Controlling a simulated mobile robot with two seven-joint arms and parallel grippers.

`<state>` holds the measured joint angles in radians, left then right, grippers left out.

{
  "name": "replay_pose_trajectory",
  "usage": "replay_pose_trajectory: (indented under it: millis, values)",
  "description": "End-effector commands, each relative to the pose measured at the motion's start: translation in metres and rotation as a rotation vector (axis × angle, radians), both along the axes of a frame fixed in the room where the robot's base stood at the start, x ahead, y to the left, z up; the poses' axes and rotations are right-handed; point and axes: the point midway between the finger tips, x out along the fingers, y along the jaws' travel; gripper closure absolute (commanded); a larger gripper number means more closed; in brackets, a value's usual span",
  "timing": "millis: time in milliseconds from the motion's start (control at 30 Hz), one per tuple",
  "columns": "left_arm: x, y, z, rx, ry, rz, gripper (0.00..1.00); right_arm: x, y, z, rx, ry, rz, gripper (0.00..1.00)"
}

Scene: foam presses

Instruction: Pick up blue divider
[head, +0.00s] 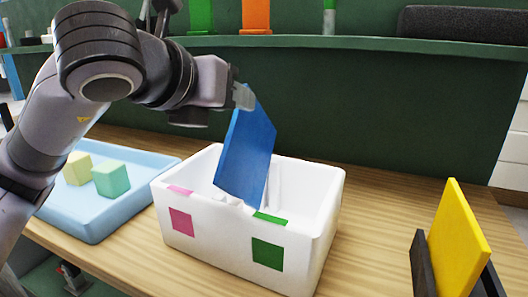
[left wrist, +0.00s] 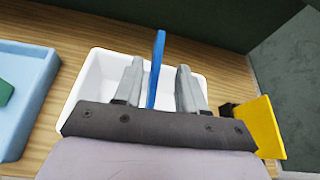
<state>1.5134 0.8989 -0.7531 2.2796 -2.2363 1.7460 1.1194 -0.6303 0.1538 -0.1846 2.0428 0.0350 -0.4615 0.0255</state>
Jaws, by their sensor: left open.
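The blue divider (head: 247,158) stands tilted in the white box (head: 205,232), its upper part rising above the rim. My left gripper (head: 243,97) is at the divider's top edge. In the left wrist view the divider (left wrist: 156,62) shows edge-on between the two fingers of my left gripper (left wrist: 160,66), with a gap on each side. The fingers are open. The divider's lower end is hidden in the box in the head view. My right gripper is in neither view.
The box has a pink and a green marking on its front. A light blue tray (head: 95,227) with a yellow and a green cube (head: 110,179) is at left. A yellow panel (head: 457,240) stands in a dark holder at right. A green wall (head: 400,115) with a shelf is behind.

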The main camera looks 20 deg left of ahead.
Motion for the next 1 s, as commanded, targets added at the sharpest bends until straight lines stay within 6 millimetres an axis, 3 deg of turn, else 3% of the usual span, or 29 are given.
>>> replay_pose_trajectory:
  millis: [167,600,867,967,1000]
  values:
    - [0.009,0.004,-0.001,0.001,-0.010,0.018,0.60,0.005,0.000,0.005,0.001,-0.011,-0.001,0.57]
    - [0.060,0.002,-0.027,0.000,-0.009,0.014,0.60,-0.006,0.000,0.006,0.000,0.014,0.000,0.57]
    - [0.063,0.002,-0.029,0.001,-0.010,0.012,0.60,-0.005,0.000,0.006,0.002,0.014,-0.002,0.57]
    - [0.063,0.002,-0.029,0.001,-0.010,0.012,0.86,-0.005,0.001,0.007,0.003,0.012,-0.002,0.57]
    - [0.063,0.002,-0.029,0.001,-0.010,0.012,0.99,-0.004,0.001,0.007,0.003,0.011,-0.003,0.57]
